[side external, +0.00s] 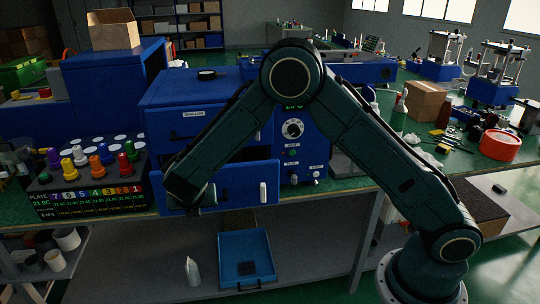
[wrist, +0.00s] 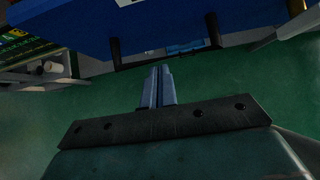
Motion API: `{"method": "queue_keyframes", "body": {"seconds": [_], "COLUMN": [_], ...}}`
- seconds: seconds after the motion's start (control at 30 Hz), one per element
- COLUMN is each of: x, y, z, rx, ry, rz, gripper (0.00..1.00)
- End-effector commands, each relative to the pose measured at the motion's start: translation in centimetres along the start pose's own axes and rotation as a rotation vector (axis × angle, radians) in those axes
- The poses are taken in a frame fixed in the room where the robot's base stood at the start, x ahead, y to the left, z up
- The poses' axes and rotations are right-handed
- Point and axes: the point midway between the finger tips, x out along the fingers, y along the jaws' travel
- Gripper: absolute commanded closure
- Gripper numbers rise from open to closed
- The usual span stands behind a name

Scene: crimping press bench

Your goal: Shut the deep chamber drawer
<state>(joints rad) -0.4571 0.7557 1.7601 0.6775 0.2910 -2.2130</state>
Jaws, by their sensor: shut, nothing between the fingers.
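The deep chamber drawer (side external: 235,186) is the lower blue drawer of the blue cabinet (side external: 190,88). It stands pulled out, with a dark gap showing above its front. The upper drawer, labelled shallow (side external: 194,113), looks flush. My gripper (side external: 207,198) is low in front of the drawer's left part, and my arm hides part of that front. In the wrist view my gripper (wrist: 158,72) is shut and empty, with the blue drawer front (wrist: 160,22) beyond the fingertips. Whether they touch is unclear.
A control panel with a dial (side external: 293,128) is right of the drawers. A rack of coloured plugs (side external: 90,163) stands close on the left. A blue tray (side external: 246,258) lies on the shelf below. Green floor (wrist: 235,85) is open below my fingers.

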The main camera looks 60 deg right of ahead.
Motion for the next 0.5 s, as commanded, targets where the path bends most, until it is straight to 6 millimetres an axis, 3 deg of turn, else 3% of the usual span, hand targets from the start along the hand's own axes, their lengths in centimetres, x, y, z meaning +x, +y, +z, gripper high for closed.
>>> {"method": "queue_keyframes", "body": {"seconds": [0.27, 0.5], "x": [0.9, 3.8], "y": [0.0, -0.1], "z": [1.0, 4.6], "rx": [0.004, 0.006], "ry": [0.000, 0.000], "rz": [-0.002, -0.002], "gripper": [1.00, 1.00]}}
